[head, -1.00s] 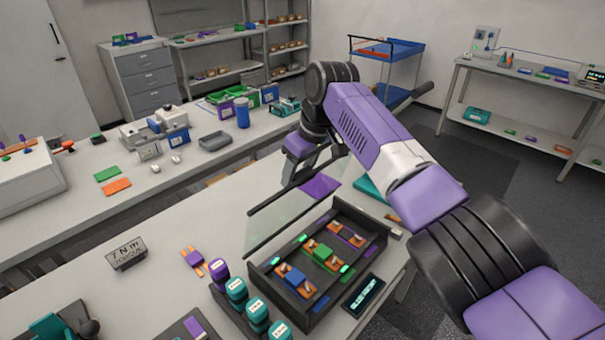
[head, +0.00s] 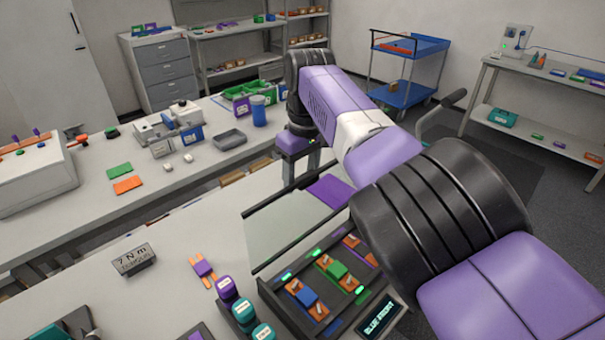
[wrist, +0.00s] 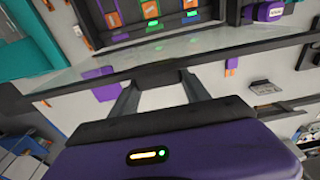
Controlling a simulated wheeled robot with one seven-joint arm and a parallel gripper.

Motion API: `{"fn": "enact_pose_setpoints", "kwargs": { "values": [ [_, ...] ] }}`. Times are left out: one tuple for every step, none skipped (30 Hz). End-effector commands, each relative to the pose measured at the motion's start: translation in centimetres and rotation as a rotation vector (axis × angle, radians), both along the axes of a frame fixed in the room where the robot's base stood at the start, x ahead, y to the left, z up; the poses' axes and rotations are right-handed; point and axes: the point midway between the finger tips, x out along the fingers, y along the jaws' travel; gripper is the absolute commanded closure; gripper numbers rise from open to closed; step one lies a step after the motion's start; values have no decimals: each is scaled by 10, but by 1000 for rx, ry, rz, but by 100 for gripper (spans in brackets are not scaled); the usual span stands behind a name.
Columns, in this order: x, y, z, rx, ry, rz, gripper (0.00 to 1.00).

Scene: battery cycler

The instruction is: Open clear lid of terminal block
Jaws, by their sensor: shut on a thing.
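The terminal block (head: 272,296) is a dark tray with orange, blue and green parts and lit green lamps, partly hidden by my arm in the head view. Its clear lid (head: 285,228) is raised along the block's far-left side, a see-through pane with dark bars on its edges. In the wrist view the pane (wrist: 70,75) crosses the picture in front of the block (wrist: 120,38). My gripper (wrist: 160,78) is shut on the lid's dark outer bar. In the head view its fingertips are hard to make out.
A row of round-capped holders (head: 243,310) stands left of the block, and a small display (head: 380,316) on its near right. A torque block (head: 134,259) lies on the bench at left. A second bench (head: 70,235) runs behind.

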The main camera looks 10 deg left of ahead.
Motion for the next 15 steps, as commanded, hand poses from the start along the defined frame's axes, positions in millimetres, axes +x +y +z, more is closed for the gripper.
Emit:
{"fn": "enact_pose_setpoints", "kwargs": {
  "values": [
    [-4, -1, -7, -6, 15, 2, 100],
    [-4, -1, -7, -6, 15, 2, 100],
    [-4, -1, -7, -7, 15, 1, 100],
    [-4, -1, -7, -7, 15, 1, 100],
    [-4, -1, -7, -7, 15, 1, 100],
    [-4, -1, -7, -7, 15, 1, 100],
    [-4, -1, -7, -7, 15, 1, 100],
    [-4, -1, -7, -7, 15, 1, 100],
    [-4, -1, -7, -6, 16, 1, 44],
    [-4, -1, -7, -6, 16, 0, 38],
    [-4, -1, -7, -6, 15, 0, 32],
    [-3, -1, -6, -6, 14, 0, 24],
    [-3, -1, -6, -5, 13, 0, 24],
    [-3, -1, -5, -5, 12, 0, 24],
    [-3, -1, -5, -4, 10, -1, 24]
  ]
}}
